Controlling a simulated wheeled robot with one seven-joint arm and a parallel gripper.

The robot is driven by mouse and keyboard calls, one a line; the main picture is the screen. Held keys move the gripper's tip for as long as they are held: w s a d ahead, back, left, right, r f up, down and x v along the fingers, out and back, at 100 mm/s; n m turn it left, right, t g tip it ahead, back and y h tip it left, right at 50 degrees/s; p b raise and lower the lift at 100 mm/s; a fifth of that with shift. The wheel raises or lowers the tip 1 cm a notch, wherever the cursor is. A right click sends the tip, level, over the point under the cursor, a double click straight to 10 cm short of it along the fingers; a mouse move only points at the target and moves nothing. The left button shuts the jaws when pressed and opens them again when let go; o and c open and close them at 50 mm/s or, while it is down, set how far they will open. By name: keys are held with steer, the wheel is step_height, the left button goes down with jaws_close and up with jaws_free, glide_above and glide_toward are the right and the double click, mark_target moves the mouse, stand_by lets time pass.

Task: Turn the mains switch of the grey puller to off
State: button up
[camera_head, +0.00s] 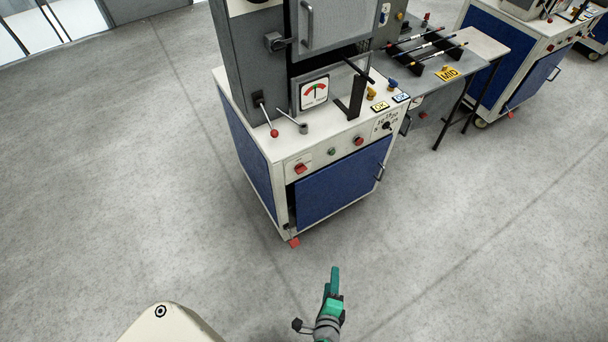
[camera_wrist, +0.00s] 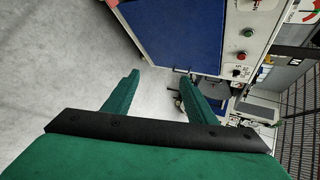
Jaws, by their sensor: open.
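The grey puller (camera_head: 246,75) is a grey column on a white-topped cabinet with blue panels. What looks like its mains switch (camera_head: 300,168) is a red knob on a light plate at the left of the front panel; I cannot read its setting. My gripper (camera_head: 332,281) is green, on the floor side in front of the cabinet, apart from the puller. In the wrist view my gripper (camera_wrist: 160,80) has its two fingers apart with nothing between them.
A green button (camera_head: 332,152), a red button (camera_head: 358,141) and a black dial (camera_head: 386,125) are right of the switch. A red-balled lever (camera_head: 274,132) stands on the top. A side table (camera_head: 470,60) with rods stands behind right. The floor in front is clear.

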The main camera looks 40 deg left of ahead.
steer(key=w+a+m+y, duration=0.3)
steer(key=w+a, duration=0.2)
steer(key=w, duration=0.1)
steer(key=m+g+y, duration=0.4)
steer(key=m+y, duration=0.1)
steer(key=y, duration=0.3)
glide_toward(301, 169)
steer(key=x, duration=0.7)
steer(key=shift+w+a+f, duration=0.15)
steer(key=shift+a+f, duration=0.15)
steer(key=c, duration=1.1)
